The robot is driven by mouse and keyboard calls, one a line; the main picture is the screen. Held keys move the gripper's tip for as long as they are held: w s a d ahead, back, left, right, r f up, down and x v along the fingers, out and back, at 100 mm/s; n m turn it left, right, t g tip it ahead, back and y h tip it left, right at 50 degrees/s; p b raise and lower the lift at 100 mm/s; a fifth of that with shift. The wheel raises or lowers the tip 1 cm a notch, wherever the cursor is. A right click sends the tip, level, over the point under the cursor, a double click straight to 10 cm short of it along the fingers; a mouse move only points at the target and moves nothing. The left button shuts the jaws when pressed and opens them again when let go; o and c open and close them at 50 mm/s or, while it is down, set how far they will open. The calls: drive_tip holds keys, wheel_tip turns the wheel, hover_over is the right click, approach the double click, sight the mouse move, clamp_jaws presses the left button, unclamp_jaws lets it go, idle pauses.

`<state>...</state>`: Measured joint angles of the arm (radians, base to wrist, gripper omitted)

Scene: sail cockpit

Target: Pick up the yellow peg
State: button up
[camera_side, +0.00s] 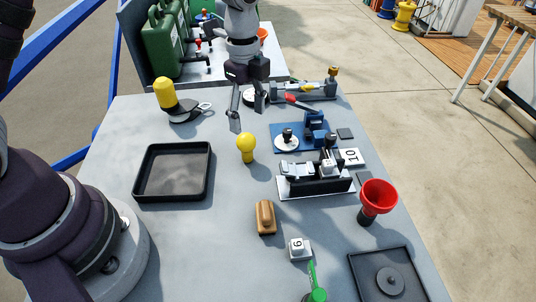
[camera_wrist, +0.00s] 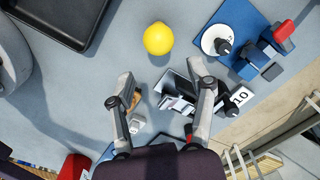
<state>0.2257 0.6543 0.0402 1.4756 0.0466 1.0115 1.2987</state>
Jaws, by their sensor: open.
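The yellow peg (camera_side: 246,148) has a round knob on a narrower yellow stem and stands upright on the grey table. In the wrist view its top shows as a yellow ball (camera_wrist: 158,39), beyond the fingertips and between their lines. My gripper (camera_side: 247,114) is open and empty, fingers pointing down, behind the peg in the side view and apart from it. In the wrist view the two fingers (camera_wrist: 167,78) are spread wide with nothing between their tips touching them. The peg's stem is hidden under the knob in the wrist view.
A black tray (camera_side: 137,190) lies left of the peg. A blue plate (camera_side: 296,149) with a fixture and a black-and-white clamp block (camera_side: 318,186) stand to the right. A yellow-topped black tool (camera_side: 165,94) stands behind left. A wooden block (camera_side: 265,217) and red funnel (camera_side: 378,196) lie nearer.

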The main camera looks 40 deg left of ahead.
sight(247, 149)
drive_tip(key=f, duration=0.6)
drive_tip(key=a+f, duration=0.1)
drive_tip(key=f, duration=0.2)
drive_tip(key=shift+f, duration=0.2)
drive_tip(key=c, duration=1)
